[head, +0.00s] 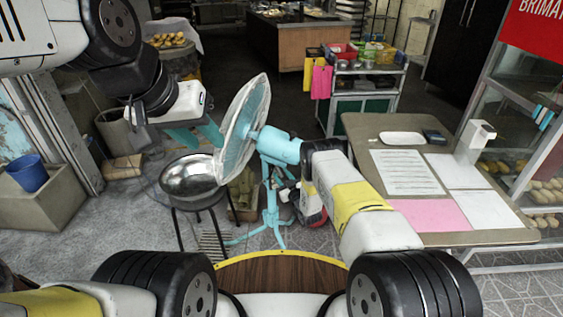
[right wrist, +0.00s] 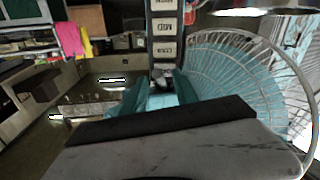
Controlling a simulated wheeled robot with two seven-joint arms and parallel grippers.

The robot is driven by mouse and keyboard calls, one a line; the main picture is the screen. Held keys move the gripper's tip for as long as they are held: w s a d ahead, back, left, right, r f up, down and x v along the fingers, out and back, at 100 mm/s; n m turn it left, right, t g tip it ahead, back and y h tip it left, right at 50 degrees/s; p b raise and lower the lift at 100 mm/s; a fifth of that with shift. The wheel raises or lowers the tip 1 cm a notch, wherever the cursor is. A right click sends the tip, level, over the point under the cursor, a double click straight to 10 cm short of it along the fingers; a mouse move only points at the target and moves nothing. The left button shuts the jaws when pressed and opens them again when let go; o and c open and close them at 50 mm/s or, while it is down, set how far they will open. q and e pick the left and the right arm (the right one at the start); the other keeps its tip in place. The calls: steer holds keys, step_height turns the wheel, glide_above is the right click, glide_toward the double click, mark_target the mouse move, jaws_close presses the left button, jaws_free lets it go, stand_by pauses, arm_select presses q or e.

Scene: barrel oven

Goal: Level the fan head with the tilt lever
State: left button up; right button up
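The teal fan (head: 282,150) stands on a teal stand (head: 271,205) on the floor. Its round wire-caged head (head: 240,125) faces left, its rim leaning with the top to the right. My left gripper (head: 196,136) is open and empty, just left of the cage. My right arm reaches in from the right to the fan's back; its fingers are hidden in the head view. In the right wrist view my right gripper (right wrist: 160,84) has its teal fingers apart, with a small dark part between them. I cannot make out the tilt lever. The cage (right wrist: 250,75) is at the right there.
A metal bowl (head: 190,178) on a dark stand is below and left of the fan head. A table (head: 380,127) with papers stands right of my right arm. A cart (head: 365,85) is behind it. A blue bucket (head: 28,173) sits at the far left.

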steer(key=shift+w+a, duration=0.1)
steer(key=shift+w, duration=0.1)
jaws_close()
stand_by(1.3)
